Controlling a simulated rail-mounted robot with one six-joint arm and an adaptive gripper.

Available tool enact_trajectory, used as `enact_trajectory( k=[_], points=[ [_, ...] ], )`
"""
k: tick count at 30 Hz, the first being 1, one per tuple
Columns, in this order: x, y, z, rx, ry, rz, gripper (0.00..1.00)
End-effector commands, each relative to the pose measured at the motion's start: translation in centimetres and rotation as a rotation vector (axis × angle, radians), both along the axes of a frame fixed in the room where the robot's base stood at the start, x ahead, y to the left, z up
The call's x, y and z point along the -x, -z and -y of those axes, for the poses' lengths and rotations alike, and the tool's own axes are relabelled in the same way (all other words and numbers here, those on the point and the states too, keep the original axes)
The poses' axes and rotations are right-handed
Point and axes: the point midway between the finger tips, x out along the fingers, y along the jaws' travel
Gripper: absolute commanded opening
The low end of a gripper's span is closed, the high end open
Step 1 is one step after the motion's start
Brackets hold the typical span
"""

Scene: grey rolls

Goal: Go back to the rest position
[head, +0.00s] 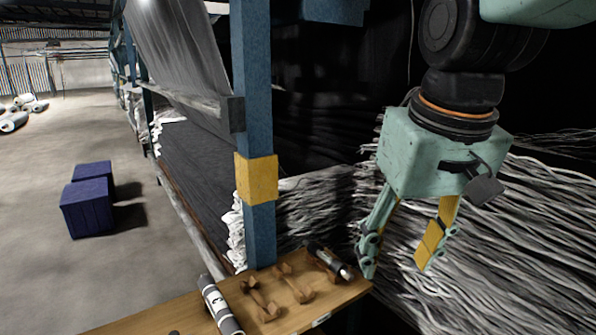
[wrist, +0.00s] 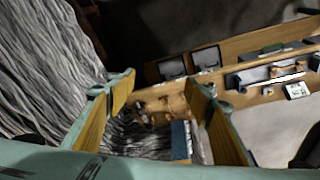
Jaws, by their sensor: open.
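My gripper (head: 396,266) hangs at the right in the head view, fingers pointing down and spread apart, with nothing between them. It is to the right of the wooden table's (head: 160,318) end, in front of the heap of grey strands. In the wrist view the two fingers of my gripper (wrist: 161,88) stand apart, with the wooden surface and a blue post (wrist: 181,138) beyond them.
On the table lie a grey and white roll (head: 218,305), wooden cradles (head: 262,302) and a dark roll (head: 328,262). A blue post (head: 256,110) with a yellow band stands behind it. Grey strands (head: 500,240) fill the right. Blue crates (head: 87,208) stand on open floor at left.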

Motion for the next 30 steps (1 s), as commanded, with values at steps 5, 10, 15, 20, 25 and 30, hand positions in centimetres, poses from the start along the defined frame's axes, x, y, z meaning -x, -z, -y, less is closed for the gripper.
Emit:
enact_trajectory(
  k=[5, 10, 15, 20, 25, 30],
  points=[
    [3.2, 0.3, 1.4, -0.002, 0.027, 0.016, 0.47],
    [6.0, 0.8, 2.5, -0.003, 0.051, 0.029, 0.47],
    [8.9, 1.4, 3.4, -0.005, 0.075, 0.043, 0.47],
    [11.5, 2.1, 4.2, -0.006, 0.097, 0.057, 0.47],
    [14.0, 3.1, 4.8, -0.007, 0.119, 0.069, 0.47],
    [15.5, 3.7, 5.2, -0.007, 0.132, 0.076, 0.47]
  ],
)
